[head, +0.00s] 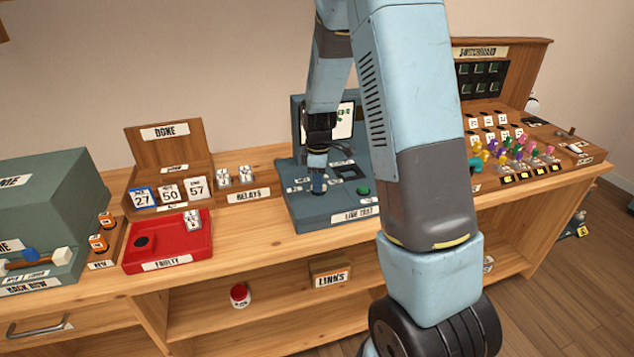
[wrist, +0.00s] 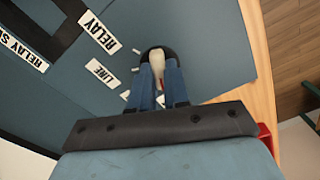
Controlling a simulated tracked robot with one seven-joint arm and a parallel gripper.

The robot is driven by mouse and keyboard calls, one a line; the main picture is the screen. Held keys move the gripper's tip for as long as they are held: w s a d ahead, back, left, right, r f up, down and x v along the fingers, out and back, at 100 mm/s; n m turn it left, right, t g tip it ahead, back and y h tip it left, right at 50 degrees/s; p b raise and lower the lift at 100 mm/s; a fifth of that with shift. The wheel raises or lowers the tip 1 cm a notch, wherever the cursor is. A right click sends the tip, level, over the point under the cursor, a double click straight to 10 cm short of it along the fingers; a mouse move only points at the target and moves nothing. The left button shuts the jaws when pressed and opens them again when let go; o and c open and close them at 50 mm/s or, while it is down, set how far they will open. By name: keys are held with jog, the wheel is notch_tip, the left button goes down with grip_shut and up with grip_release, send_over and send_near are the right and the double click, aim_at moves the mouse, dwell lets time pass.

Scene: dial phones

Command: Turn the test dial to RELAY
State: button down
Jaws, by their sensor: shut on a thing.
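The test dial (wrist: 155,54) is a dark round base with a pale bar-shaped knob, near the middle of the wrist view. My gripper (wrist: 159,72) is shut on this knob, with one blue finger on each side. A bit of red shows between the fingers. The RELAY label (wrist: 100,31) and the LINE label (wrist: 102,74) lie left of the dial. I cannot tell which label the knob points to. In the head view my gripper (head: 318,184) reaches down to the blue-grey LINE TEST unit (head: 325,215) and hides the dial.
A lit screen (head: 342,124) stands at the unit's back, partly behind my arm. A green button (head: 363,191) is right of the dial. A red FAULTY tray (head: 165,255) and a DONE rack (head: 163,148) stand left. A switchboard (head: 500,85) with coloured plugs is right.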

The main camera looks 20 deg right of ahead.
jog(key=m, duration=1.9)
jog(key=shift+m, duration=0.3)
jog(key=m, duration=0.6)
jog(key=shift+m, duration=0.3)
jog(key=c, duration=1.1)
grip_release()
jog(key=shift+r, duration=0.15)
notch_tip(320, 180, up, 14)
jog(key=shift+f, duration=0.25)
